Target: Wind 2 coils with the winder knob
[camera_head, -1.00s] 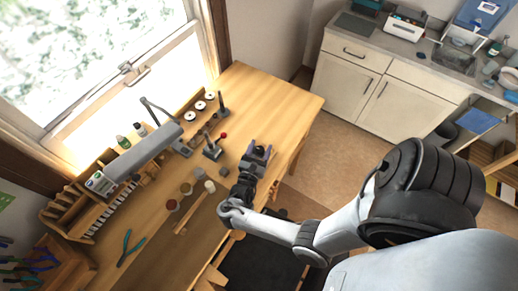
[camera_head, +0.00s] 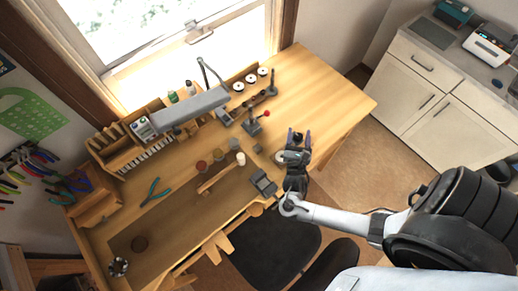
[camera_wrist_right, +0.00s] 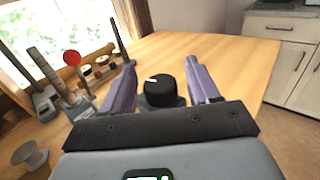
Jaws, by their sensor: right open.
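The winder knob appears as a dark round knob with a white mark (camera_wrist_right: 160,92), seen in the right wrist view on a dark base on the wooden bench. My right gripper (camera_head: 298,136) is over the bench's front right part in the head view. Its two purple fingers are apart, one on either side of the knob in the right wrist view. I cannot tell whether they touch it. In the head view the gripper mostly hides the knob. No wound coil can be made out. My left gripper is not in view.
A lever tool with a red ball (camera_head: 265,114) stands left of the gripper. White spools (camera_head: 250,79) sit behind it. The bench's right end (camera_head: 345,92) is clear.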

